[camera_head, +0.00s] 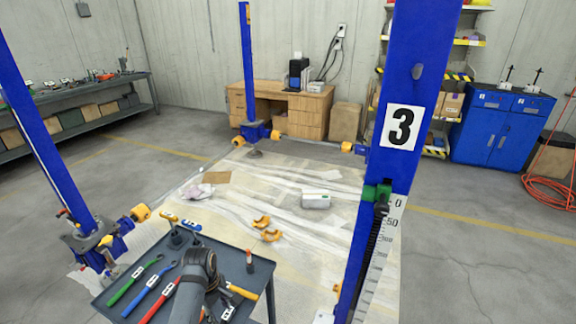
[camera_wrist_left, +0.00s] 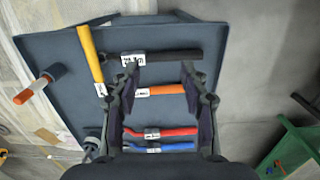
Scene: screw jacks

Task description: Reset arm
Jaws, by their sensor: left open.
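My left gripper (camera_wrist_left: 161,78) is open and empty over a dark grey tool cart (camera_wrist_left: 70,105). Its fingers frame an orange-handled tool (camera_wrist_left: 170,89), which lies on the cart top. Red (camera_wrist_left: 165,132) and blue (camera_wrist_left: 158,148) handles lie nearer the wrist. A black-handled tool (camera_wrist_left: 170,55) lies just beyond the fingertips. I cannot tell whether the fingers touch anything. In the head view, my arm covers part of the cart (camera_head: 262,268), and the left gripper's fingers cannot be made out. My right gripper is not in view.
Green (camera_head: 130,282) and blue (camera_head: 165,280) tools lie on the cart's left part. A yellow handle (camera_wrist_left: 90,55) and an upright orange-tipped tool (camera_wrist_left: 38,87) are near the cart's edge. A blue post marked 3 (camera_head: 400,75) rises close on the right.

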